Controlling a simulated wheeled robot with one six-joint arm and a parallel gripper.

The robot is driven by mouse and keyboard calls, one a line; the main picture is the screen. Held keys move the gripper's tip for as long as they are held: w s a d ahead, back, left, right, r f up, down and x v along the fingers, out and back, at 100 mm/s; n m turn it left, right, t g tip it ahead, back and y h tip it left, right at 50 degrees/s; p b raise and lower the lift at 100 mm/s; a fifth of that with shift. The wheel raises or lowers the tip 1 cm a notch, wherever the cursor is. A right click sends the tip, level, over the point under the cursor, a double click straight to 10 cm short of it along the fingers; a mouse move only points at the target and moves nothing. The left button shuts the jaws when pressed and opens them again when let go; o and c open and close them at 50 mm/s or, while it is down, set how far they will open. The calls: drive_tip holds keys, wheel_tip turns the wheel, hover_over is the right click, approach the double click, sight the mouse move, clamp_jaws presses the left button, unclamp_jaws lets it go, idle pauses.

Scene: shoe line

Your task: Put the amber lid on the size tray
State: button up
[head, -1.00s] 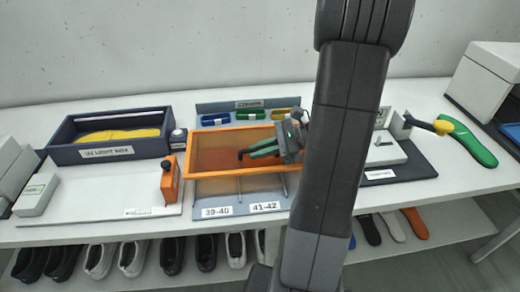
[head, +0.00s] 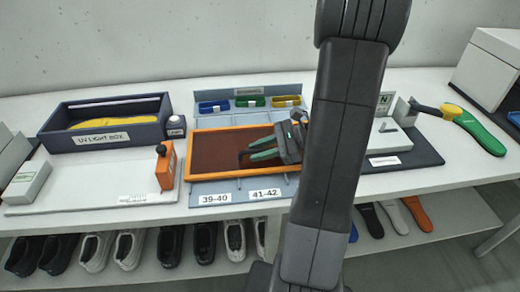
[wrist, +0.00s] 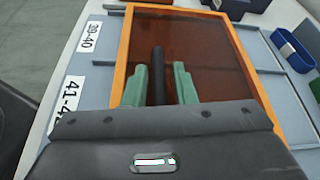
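The amber lid (head: 222,150), a brown see-through panel with an orange frame, lies flat over the middle of the blue-grey size tray (head: 181,197). It fills much of the wrist view (wrist: 210,60), with the tray's dividers showing beside it. A dark bar-shaped handle (wrist: 158,72) stands out from the panel. My gripper (head: 262,150) is low over the lid. Its green fingers stand on either side of the handle in the wrist view (wrist: 160,88), with a narrow gap on each side. The gripper is open. The lid's near right corner is hidden by my arm.
Labels 39-40 (head: 214,199) and 41-42 (head: 265,194) face the front. Blue, green and yellow bins (head: 250,102) stand behind. An orange device (head: 166,165) is close at left, near a UV light box (head: 105,125). Shoes stand below.

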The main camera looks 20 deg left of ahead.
drive_tip(key=shift+o, duration=0.9)
drive_tip(key=v, duration=1.4)
drive_tip(key=shift+f, duration=0.1)
drive_tip(key=x, duration=1.3)
drive_tip(key=shift+s+a, duration=0.2)
drive_tip(key=shift+a, duration=0.2)
drive_tip(key=shift+r+p, duration=0.85)
drive_tip(key=shift+r, duration=0.4)
drive_tip(key=shift+f, duration=0.1)
